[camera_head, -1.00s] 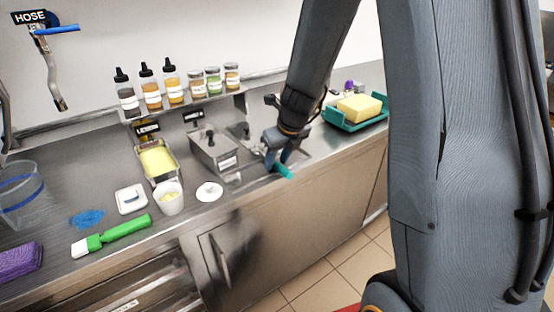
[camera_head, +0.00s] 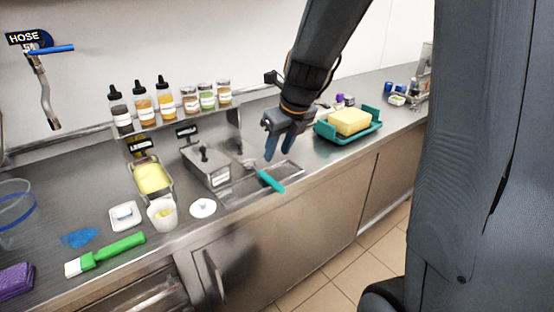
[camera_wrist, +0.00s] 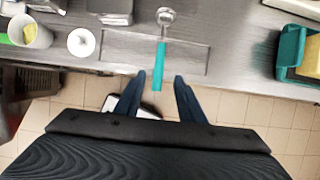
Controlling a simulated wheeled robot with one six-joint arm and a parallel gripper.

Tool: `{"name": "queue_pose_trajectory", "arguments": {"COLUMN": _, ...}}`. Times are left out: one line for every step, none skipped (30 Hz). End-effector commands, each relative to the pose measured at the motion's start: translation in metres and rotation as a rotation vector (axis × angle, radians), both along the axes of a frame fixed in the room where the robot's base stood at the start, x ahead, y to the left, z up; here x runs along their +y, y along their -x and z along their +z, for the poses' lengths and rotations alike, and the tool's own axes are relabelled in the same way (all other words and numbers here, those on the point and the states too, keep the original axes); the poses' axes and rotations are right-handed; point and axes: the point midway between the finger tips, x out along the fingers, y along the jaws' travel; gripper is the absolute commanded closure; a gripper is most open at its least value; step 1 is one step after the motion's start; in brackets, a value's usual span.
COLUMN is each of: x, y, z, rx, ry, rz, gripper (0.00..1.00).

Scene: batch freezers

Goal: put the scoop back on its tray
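The scoop has a teal handle (camera_head: 270,181) and a round metal bowl (camera_head: 249,163). It lies on a shallow rectangular metal tray (camera_head: 233,193) set on the counter, with the handle's end reaching over the tray's front edge. The wrist view shows the scoop's handle (camera_wrist: 160,66) and the tray (camera_wrist: 193,54) from above. My gripper (camera_head: 278,154) is open and empty, above and just behind the handle in the head view. In the wrist view its fingers (camera_wrist: 159,80) are apart, one on each side of the handle's end, with gaps.
A teal tray (camera_head: 352,136) with a yellow block (camera_head: 350,121) is on the right. A white lid (camera_head: 202,208), a cup (camera_head: 163,213) and a green-handled brush (camera_head: 112,252) are on the left. Bottles line the shelf (camera_head: 170,122).

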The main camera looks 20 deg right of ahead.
Motion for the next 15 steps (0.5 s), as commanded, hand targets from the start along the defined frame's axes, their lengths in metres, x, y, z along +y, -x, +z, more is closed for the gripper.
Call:
{"name": "queue_pose_trajectory", "arguments": {"x": 0.000, "y": 0.002, "z": 0.001, "rx": 0.001, "ry": 0.008, "rz": 0.017, "gripper": 0.64}}
{"name": "queue_pose_trajectory", "arguments": {"x": 0.001, "y": 0.004, "z": 0.000, "rx": 0.001, "ry": 0.015, "rz": 0.035, "gripper": 0.64}}
{"name": "queue_pose_trajectory", "arguments": {"x": 0.001, "y": 0.007, "z": 0.000, "rx": 0.002, "ry": 0.032, "rz": 0.075, "gripper": 0.64}}
{"name": "queue_pose_trajectory", "arguments": {"x": 0.002, "y": 0.010, "z": -0.002, "rx": 0.002, "ry": 0.049, "rz": 0.116, "gripper": 0.64}}
{"name": "queue_pose_trajectory", "arguments": {"x": 0.003, "y": 0.013, "z": -0.003, "rx": 0.002, "ry": 0.070, "rz": 0.168, "gripper": 0.64}}
{"name": "queue_pose_trajectory", "arguments": {"x": 0.004, "y": 0.019, "z": -0.006, "rx": 0.002, "ry": 0.104, "rz": 0.251, "gripper": 0.64}}
{"name": "queue_pose_trajectory", "arguments": {"x": 0.006, "y": 0.024, "z": -0.007, "rx": 0.001, "ry": 0.131, "rz": 0.322, "gripper": 0.64}}
{"name": "queue_pose_trajectory", "arguments": {"x": 0.007, "y": 0.029, "z": -0.010, "rx": 0.001, "ry": 0.161, "rz": 0.400, "gripper": 0.64}}
{"name": "queue_pose_trajectory", "arguments": {"x": 0.009, "y": 0.036, "z": -0.013, "rx": 0.002, "ry": 0.204, "rz": 0.511, "gripper": 0.64}}
{"name": "queue_pose_trajectory", "arguments": {"x": 0.010, "y": 0.042, "z": -0.015, "rx": 0.002, "ry": 0.235, "rz": 0.597, "gripper": 0.64}}
{"name": "queue_pose_trajectory", "arguments": {"x": 0.011, "y": 0.048, "z": -0.018, "rx": 0.002, "ry": 0.266, "rz": 0.685, "gripper": 0.64}}
{"name": "queue_pose_trajectory", "arguments": {"x": 0.013, "y": 0.055, "z": -0.020, "rx": 0.001, "ry": 0.306, "rz": 0.799, "gripper": 0.64}}
{"name": "queue_pose_trajectory", "arguments": {"x": 0.014, "y": 0.061, "z": -0.022, "rx": 0.000, "ry": 0.335, "rz": 0.886, "gripper": 0.64}}
{"name": "queue_pose_trajectory", "arguments": {"x": 0.015, "y": 0.066, "z": -0.025, "rx": -0.001, "ry": 0.363, "rz": 0.973, "gripper": 0.64}}
{"name": "queue_pose_trajectory", "arguments": {"x": 0.016, "y": 0.074, "z": -0.027, "rx": -0.002, "ry": 0.400, "rz": 1.089, "gripper": 0.64}}
